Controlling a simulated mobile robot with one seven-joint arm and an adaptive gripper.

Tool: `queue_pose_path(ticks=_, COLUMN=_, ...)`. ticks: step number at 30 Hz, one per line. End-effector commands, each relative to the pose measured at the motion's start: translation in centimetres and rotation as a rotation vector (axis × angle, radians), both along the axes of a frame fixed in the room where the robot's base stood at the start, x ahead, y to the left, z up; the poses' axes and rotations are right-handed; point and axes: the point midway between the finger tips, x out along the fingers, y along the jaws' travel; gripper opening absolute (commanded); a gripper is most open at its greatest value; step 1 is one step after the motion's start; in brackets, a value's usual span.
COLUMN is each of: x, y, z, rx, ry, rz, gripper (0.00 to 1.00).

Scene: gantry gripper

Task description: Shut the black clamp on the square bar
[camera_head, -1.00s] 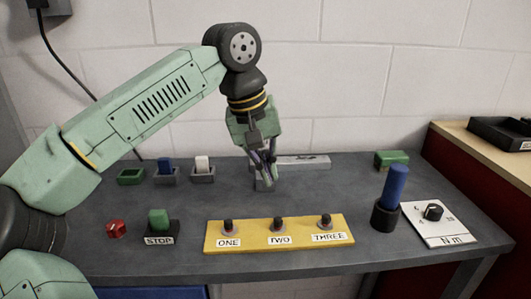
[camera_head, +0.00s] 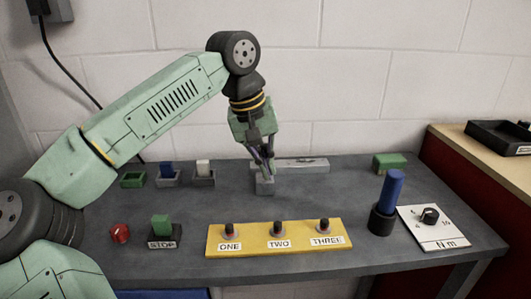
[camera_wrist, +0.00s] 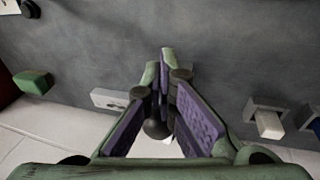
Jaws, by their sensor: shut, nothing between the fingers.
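My gripper (camera_head: 264,160) points down at the middle back of the grey table, its purple-lined fingers together and empty. A grey block (camera_head: 265,186) stands just below the fingertips, apart from or barely touching them; I cannot tell which. A long, low grey bar-like piece (camera_head: 303,165) lies behind and to the right, and also shows in the wrist view (camera_wrist: 112,101). A dark round knob (camera_wrist: 156,129) shows between my finger links in the wrist view; it may belong to the black clamp. The clamp's jaw and its hold on the square bar are hidden by my gripper.
Small green, blue and white items in trays (camera_head: 168,178) stand to the left. A yellow panel (camera_head: 279,240) with knobs lies in front. A red knob (camera_head: 120,233), a green STOP switch (camera_head: 161,228), a blue cylinder (camera_head: 388,195) and a dial plate (camera_head: 438,228) stand around.

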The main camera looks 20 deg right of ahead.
Motion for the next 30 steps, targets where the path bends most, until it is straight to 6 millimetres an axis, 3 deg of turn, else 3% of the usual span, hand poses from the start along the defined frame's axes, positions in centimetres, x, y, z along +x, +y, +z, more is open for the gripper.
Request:
queue_pose_path(ticks=14, x=3.2, y=-1.0, z=0.6, rx=-0.001, ry=0.001, rz=0.001, gripper=0.00)
queue_pose_path(ticks=30, x=1.7, y=-0.5, z=2.6, rx=0.001, ry=-0.001, rz=-0.001, gripper=0.00)
